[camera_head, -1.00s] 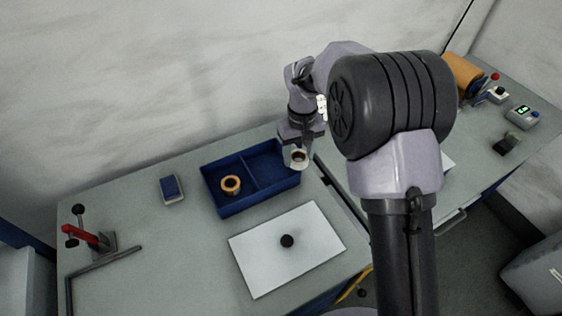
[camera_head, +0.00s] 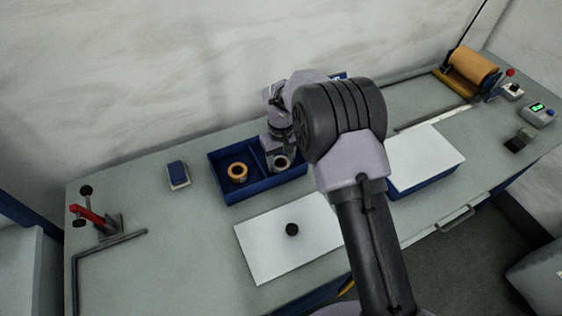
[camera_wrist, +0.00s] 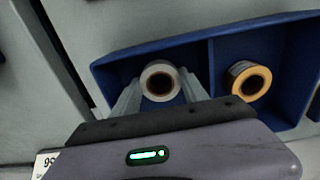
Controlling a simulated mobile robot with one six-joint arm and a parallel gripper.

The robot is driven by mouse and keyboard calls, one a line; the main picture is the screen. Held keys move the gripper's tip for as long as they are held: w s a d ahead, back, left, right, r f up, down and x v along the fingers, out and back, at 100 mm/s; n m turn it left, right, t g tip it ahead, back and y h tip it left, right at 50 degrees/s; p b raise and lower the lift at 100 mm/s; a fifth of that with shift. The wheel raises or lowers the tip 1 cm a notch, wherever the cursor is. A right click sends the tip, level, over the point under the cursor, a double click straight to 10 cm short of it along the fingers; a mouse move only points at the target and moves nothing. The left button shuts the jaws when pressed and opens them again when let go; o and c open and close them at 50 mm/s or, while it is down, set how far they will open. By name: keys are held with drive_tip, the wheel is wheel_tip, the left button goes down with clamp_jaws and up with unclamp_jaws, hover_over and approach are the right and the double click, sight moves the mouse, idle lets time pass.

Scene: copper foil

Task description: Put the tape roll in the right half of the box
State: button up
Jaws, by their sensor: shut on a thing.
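The blue box (camera_head: 240,196) stands at the back of the bench, with a divider between its left and right halves. A pale tape roll with a brown core (camera_head: 283,165) is between my gripper's fingers (camera_head: 279,158), at the right half. In the wrist view this tape roll (camera_wrist: 148,80) lies between the two fingertips (camera_wrist: 160,90), over the compartment left of the divider. I cannot tell whether it touches the box floor. A second roll with an orange ring (camera_head: 237,172) sits in the left half; it also shows in the wrist view (camera_wrist: 248,80).
A small blue block (camera_head: 178,174) is to the left, and a red-handled clamp (camera_head: 92,215) farther left. A white-topped blue tray (camera_head: 428,160) and an orange roller (camera_head: 472,68) are to the right.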

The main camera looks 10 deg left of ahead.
drive_tip(key=shift+f, duration=0.15)
drive_tip(key=o, duration=1.4)
drive_tip(key=d+r+m+p, duration=0.2)
drive_tip(key=d+r+p, duration=0.15)
drive_tip(key=r, duration=1.55)
drive_tip(key=s+d+r+m+t+y, duration=0.2)
drive_tip(key=s+d+r+m, duration=0.1)
drive_tip(key=s+d+r, duration=0.65)
drive_tip(key=s+d+r+m+t, duration=0.1)
drive_tip(key=s+d+m, duration=0.1)
drive_tip(key=s, duration=0.4)
drive_tip(key=s+d+r+m+t, duration=0.1)
drive_tip(key=s+d+m, duration=0.1)
drive_tip(key=s+d, duration=0.2)
drive_tip(key=s+d+r+m+t, duration=0.1)
drive_tip(key=s+d+r+m, duration=0.1)
drive_tip(key=s, duration=0.6)
drive_tip(key=shift+s+d+m+t, duration=0.25)
drive_tip(key=shift+d+m+t, duration=0.15)
drive_tip(key=shift+d+m, duration=0.1)
